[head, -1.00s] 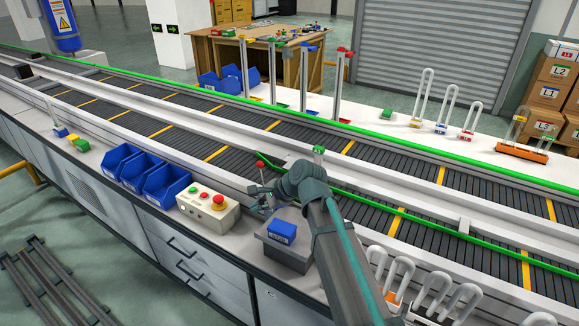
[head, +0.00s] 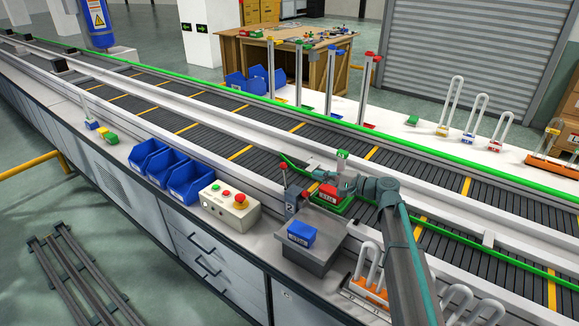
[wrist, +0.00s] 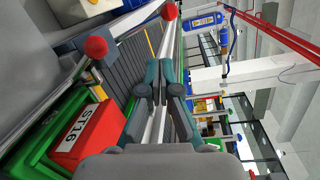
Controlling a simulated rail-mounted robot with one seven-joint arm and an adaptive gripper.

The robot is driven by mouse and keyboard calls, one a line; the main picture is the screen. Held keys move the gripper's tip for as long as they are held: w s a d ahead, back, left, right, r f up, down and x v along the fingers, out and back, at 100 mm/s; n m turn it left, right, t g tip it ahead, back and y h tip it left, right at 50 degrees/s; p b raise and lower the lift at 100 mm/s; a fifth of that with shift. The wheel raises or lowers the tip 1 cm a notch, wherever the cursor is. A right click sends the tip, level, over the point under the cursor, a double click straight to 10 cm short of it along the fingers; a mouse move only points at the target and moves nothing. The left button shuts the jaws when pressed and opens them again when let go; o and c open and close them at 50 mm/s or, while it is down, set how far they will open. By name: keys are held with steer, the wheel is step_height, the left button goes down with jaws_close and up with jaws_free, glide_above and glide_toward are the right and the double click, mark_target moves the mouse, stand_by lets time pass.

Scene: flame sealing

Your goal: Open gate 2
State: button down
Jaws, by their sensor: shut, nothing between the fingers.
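A lever with a red knob (head: 283,166) stands at the conveyor's near edge, beside a small plate marked 2 (head: 291,208). Red knobs also show in the wrist view, a larger one (wrist: 96,46) and a smaller one (wrist: 169,12). My gripper (head: 342,185) is shut and empty, to the right of the lever and apart from it. In the wrist view its fingers (wrist: 160,85) are together. A red block marked ST16 (wrist: 85,135) sits in a green tray (wrist: 42,130), left of the fingers. I cannot tell which part is the gate's moving bar.
A grey stand (head: 314,256) with a blue block (head: 301,233) is in front of the lever. A button box (head: 230,206) and blue bins (head: 188,184) are to the left. A green-topped post (head: 342,155) rises behind my gripper. Curved white handles (head: 372,262) stand nearby.

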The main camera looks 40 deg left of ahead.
steer(key=w, duration=0.1)
steer(key=w+d+y, duration=0.1)
steer(key=w, duration=0.1)
steer(key=shift+w+d+f+t, duration=0.1)
steer(key=shift+d+t, duration=0.1)
steer(key=shift+t, duration=0.1)
steer(key=shift+s+a+r+p, duration=0.15)
steer(key=shift+s+a+p, duration=0.75)
steer(key=shift+a, duration=0.85)
steer(key=shift+s+a+r+p, duration=0.1)
steer(key=shift+s+a+p, duration=0.75)
steer(key=shift+a, duration=0.95)
steer(key=shift+s+a+r+p, duration=0.15)
steer(key=shift+s+a+p, duration=0.75)
steer(key=shift+a, duration=0.85)
steer(key=shift+w, duration=0.15)
